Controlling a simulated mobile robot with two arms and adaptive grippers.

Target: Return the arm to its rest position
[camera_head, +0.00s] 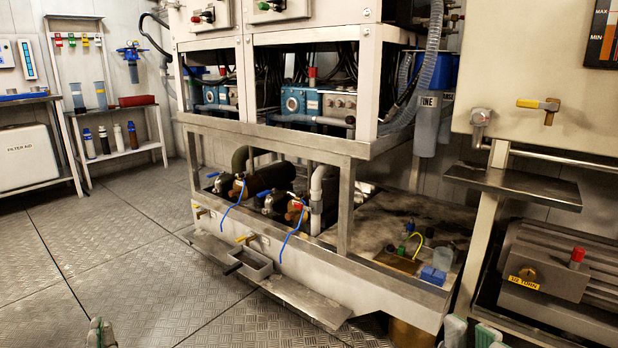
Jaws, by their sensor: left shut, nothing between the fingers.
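My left gripper (101,334) shows at the bottom edge, left of the middle, over the floor. Only its grey-green fingertips are in view, close together, with nothing between them. My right gripper (471,334) shows at the bottom edge on the right, in front of the metal frame. Its two pale green fingertips stand apart with a gap between them. The rest of both arms is below the picture.
The watermaker frame (350,205) fills the middle, with a low ledge (290,290) holding a small grey tray (250,265). A shelf rack (125,150) stands at the back left. The tread-plate floor (120,250) is clear on the left. A steel block (545,260) sits at right.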

